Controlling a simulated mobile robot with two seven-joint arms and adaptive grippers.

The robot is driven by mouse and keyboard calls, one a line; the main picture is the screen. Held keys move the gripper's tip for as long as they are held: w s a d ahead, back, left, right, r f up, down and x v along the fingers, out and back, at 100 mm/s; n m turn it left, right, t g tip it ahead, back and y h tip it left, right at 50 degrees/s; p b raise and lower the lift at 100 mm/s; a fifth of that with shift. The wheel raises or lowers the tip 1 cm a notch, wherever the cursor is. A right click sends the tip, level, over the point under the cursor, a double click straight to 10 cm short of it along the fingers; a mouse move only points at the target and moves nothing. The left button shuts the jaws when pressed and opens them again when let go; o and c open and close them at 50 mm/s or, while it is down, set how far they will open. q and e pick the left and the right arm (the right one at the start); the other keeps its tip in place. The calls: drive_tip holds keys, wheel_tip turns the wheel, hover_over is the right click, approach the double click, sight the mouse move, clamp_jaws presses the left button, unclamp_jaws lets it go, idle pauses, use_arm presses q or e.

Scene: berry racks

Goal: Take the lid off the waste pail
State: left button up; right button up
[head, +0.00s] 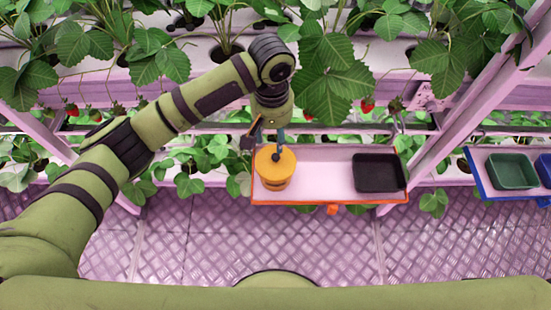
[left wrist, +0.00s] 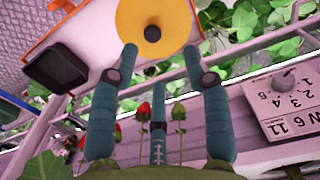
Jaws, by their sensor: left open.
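In the left wrist view the gripper (left wrist: 160,52) is open and empty, with the knob just ahead of the gap between the fingers. My right gripper is out of view.
The tray (head: 325,180) also holds a black container (head: 379,172) at its right end. A blue-rimmed tray (head: 480,184) with a green container (head: 511,171) is farther right. Strawberry leaves and berries (head: 367,105) hang close to my left gripper, below a rack.

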sight(276, 156)
use_arm(q)
drive_tip(key=f, duration=0.2)
drive_tip(key=f+p, duration=0.1)
drive_tip(key=f, duration=0.1)
drive_tip(key=s+f+p, duration=0.1)
drive_tip(key=f, duration=0.1)
drive_tip(key=shift+d, duration=0.35)
drive_tip(key=shift+w+f, duration=0.1)
drive_tip(key=shift+f, duration=0.25)
clamp_jaws()
